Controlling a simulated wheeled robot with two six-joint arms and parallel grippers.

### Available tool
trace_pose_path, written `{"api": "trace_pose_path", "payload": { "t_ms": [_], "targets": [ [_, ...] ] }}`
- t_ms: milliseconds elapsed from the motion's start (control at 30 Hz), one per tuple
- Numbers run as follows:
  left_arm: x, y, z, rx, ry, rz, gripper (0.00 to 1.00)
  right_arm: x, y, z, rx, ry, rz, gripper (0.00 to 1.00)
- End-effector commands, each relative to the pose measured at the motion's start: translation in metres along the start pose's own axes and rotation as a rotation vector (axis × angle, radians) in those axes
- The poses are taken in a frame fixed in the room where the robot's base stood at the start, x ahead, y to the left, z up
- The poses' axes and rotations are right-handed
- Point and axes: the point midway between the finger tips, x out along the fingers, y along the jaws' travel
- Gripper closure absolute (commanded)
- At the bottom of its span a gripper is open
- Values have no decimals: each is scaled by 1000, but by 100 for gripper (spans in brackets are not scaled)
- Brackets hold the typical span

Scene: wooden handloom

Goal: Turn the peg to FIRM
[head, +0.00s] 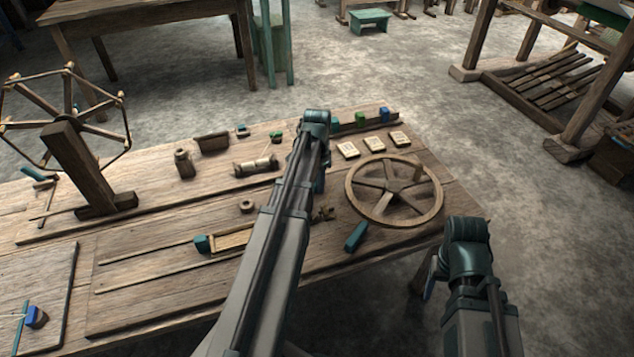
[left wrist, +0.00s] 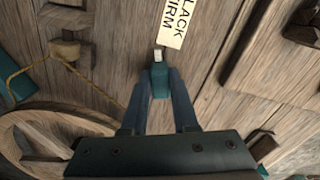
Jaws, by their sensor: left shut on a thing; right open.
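In the left wrist view, my left gripper (left wrist: 160,88) is shut on a teal peg (left wrist: 159,78) with a pale tip that stands over the wooden board. A white label (left wrist: 177,22) beside the tip reads FIRM, with a cut-off word ending in LACK next to it. The pale tip lies close to the label's FIRM end. In the head view my left arm hides the peg and label, and only a bluish bit of the left gripper (head: 321,184) shows. My right gripper (head: 429,288) is open, low beside the table's right edge, mostly hidden by its wrist.
A spoked wooden wheel (head: 352,201) lies right of my left arm; it also shows in the left wrist view (left wrist: 38,150). Pale cards (head: 374,144) lie behind it. A teal block (head: 355,237) is near the front edge. A skein winder (head: 75,165) stands at left.

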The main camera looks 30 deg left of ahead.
Motion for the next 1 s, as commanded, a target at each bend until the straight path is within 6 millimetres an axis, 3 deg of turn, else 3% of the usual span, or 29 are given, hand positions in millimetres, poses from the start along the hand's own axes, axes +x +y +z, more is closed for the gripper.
{"api": "trace_pose_path", "payload": {
  "t_ms": [467, 500, 633, 1000],
  "targets": [
    [0, 0, 0, -15, 0, 0, 100, 0, 0, 0, 0, 0, 0, 38],
    [0, 0, 0, -15, 0, 0, 65, 0, 0, 0, 0, 0, 0, 38],
    [0, 0, 0, -14, 0, 0, 43, 0, 0, 0, 0, 0, 0, 38],
    [-2, 0, 0, -13, 0, 0, 43, -2, 0, 0, 0, 0, 0, 38]
  ]
}}
